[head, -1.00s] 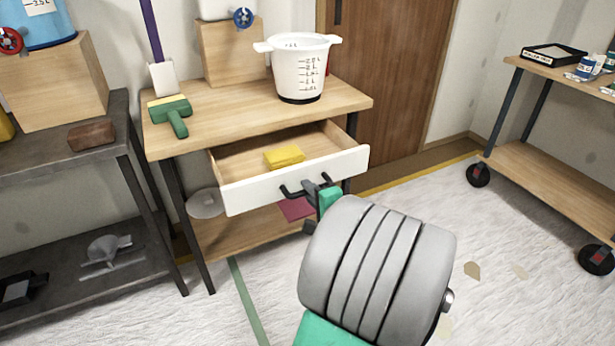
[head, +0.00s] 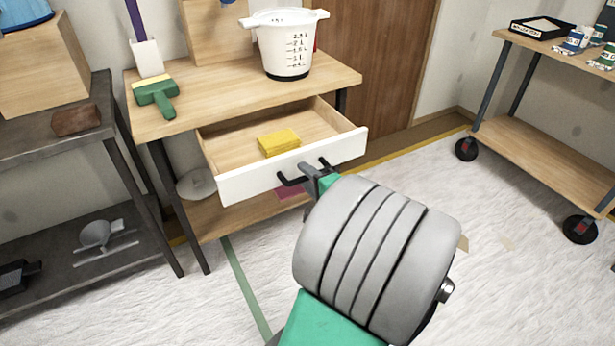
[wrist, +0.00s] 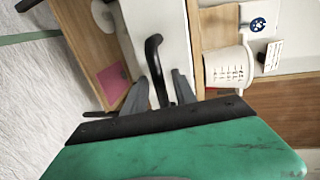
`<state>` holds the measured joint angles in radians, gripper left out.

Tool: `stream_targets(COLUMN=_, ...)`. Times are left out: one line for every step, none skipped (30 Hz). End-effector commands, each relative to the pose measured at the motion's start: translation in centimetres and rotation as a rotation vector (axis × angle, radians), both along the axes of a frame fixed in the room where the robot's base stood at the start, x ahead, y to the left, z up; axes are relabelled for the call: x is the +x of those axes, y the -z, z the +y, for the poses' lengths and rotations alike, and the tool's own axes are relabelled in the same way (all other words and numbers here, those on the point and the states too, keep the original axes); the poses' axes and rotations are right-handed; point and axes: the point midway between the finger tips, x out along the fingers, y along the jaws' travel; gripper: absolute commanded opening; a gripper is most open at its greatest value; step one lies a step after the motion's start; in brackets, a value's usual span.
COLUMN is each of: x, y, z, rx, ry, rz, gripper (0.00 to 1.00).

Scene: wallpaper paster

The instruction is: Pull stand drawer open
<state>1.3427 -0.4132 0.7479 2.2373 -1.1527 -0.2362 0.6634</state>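The stand drawer (head: 240,184) is pulled well out of the wooden stand (head: 200,102), its inside showing. A yellow block (head: 278,142) lies in it. Its white front carries a black bar handle (head: 289,181), which also shows in the wrist view (wrist: 153,48). My gripper (wrist: 160,77) is at the handle, with one grey finger on each side of the bar. Gaps show between the fingers and the bar, so it looks open around it. In the head view my arm hides most of the gripper.
A dark metal shelf (head: 45,150) is at the left. A wheeled wooden cart (head: 540,155) is at the right. The floor between the stand and cart is clear.

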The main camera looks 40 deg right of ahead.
Motion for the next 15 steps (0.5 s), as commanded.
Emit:
stream_targets(x=0.0, y=0.0, z=0.0, rx=0.0, ry=0.001, rz=0.0, gripper=0.36)
stream_targets(x=0.0, y=0.0, z=-0.1, rx=0.0, ry=0.002, rz=0.0, gripper=0.36)
stream_targets(x=0.0, y=0.0, z=-0.1, rx=0.0, ry=0.002, rz=0.0, gripper=0.36)
stream_targets(x=0.0, y=0.0, z=-0.1, rx=0.001, ry=0.002, rz=0.0, gripper=0.36)
stream_targets(x=0.0, y=0.0, z=-0.1, rx=0.001, ry=0.002, rz=0.0, gripper=0.36)
stream_targets(x=0.0, y=0.0, z=-0.1, rx=0.001, ry=0.002, rz=0.0, gripper=0.36)
stream_targets(x=-0.1, y=0.0, z=-0.1, rx=0.001, ry=0.002, rz=0.0, gripper=0.36)
stream_targets(x=-0.1, y=-0.1, z=-0.1, rx=0.001, ry=0.002, rz=0.0, gripper=0.36)
stream_targets(x=-0.4, y=-0.1, z=-0.1, rx=0.0, ry=0.004, rz=0.0, gripper=0.36)
stream_targets(x=-0.6, y=-0.2, z=-0.1, rx=0.001, ry=0.005, rz=0.0, gripper=0.36)
stream_targets(x=-0.9, y=-0.3, z=0.0, rx=0.001, ry=0.006, rz=0.001, gripper=0.36)
stream_targets(x=-1.5, y=-0.4, z=0.0, rx=0.001, ry=0.008, rz=0.001, gripper=0.36)
stream_targets(x=-2.0, y=-0.6, z=0.1, rx=0.001, ry=0.009, rz=0.0, gripper=0.36)
stream_targets(x=-2.5, y=-0.7, z=0.2, rx=0.002, ry=0.01, rz=0.001, gripper=0.36)
stream_targets(x=-3.3, y=-0.9, z=0.3, rx=0.002, ry=0.011, rz=0.001, gripper=0.36)
